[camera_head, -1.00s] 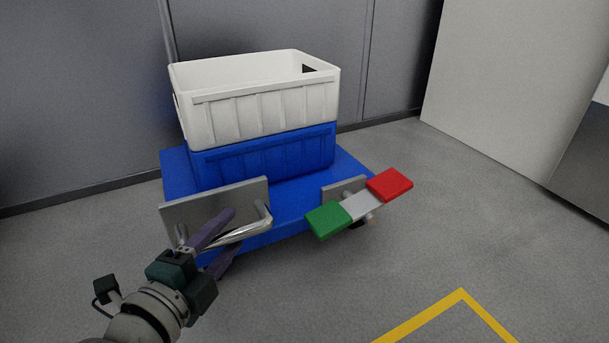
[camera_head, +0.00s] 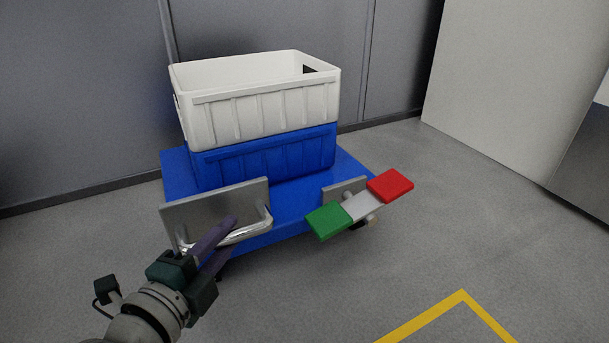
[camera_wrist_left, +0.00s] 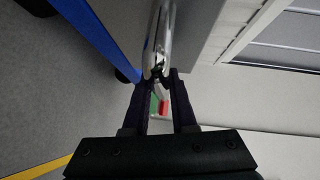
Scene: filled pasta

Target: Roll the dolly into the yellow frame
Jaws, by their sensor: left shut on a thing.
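The blue dolly (camera_head: 350,172) stands on the floor with a blue crate (camera_head: 265,162) and a white crate (camera_head: 262,112) stacked on it. A grey plate (camera_head: 205,203) on its front edge carries a metal handle (camera_head: 245,233). My left gripper (camera_head: 225,238) is shut on this handle; the left wrist view shows the handle (camera_wrist_left: 160,45) between the fingers. A pedal bar with a green end (camera_head: 328,220) and a red end (camera_head: 390,184) sticks out at the dolly's front right. One corner of the yellow frame (camera_head: 461,294) shows on the floor at lower right. My right gripper is not in view.
A grey wall (camera_head: 90,90) stands close behind and left of the dolly. A pale cabinet-like block (camera_head: 520,80) stands at the right back. The floor between the dolly and the yellow corner is clear.

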